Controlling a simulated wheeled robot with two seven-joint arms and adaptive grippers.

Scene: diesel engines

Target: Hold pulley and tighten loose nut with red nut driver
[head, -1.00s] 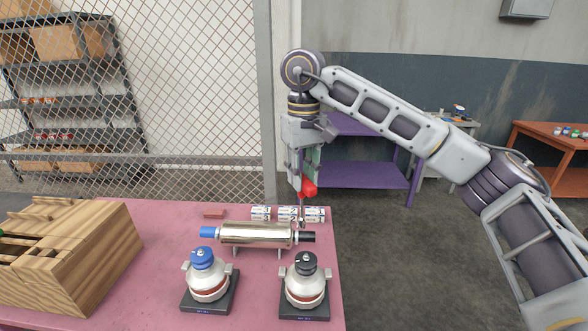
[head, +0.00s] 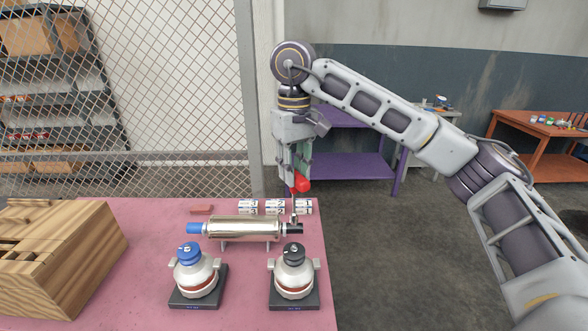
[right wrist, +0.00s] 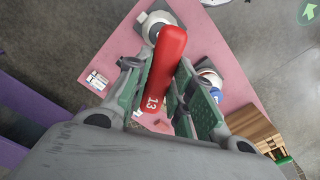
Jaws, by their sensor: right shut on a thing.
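My right gripper (head: 297,176) is shut on the red nut driver (head: 303,185), above the back right part of the pink table. In the right wrist view the driver's red handle (right wrist: 166,65), marked 13, lies between the green-padded fingers. In the head view its thin shaft points down near the black right end (head: 294,228) of a shiny metal cylinder (head: 230,228). I cannot tell whether the tip touches anything. I cannot clearly pick out the pulley or the loose nut. My left gripper is not in view.
Two grey rounded units, one blue-capped (head: 194,270) and one black-capped (head: 294,270), stand on dark bases in front of the cylinder. Small white labelled boxes (head: 275,207) sit behind it. A wooden box (head: 60,255) stands at left. The table's right edge is close.

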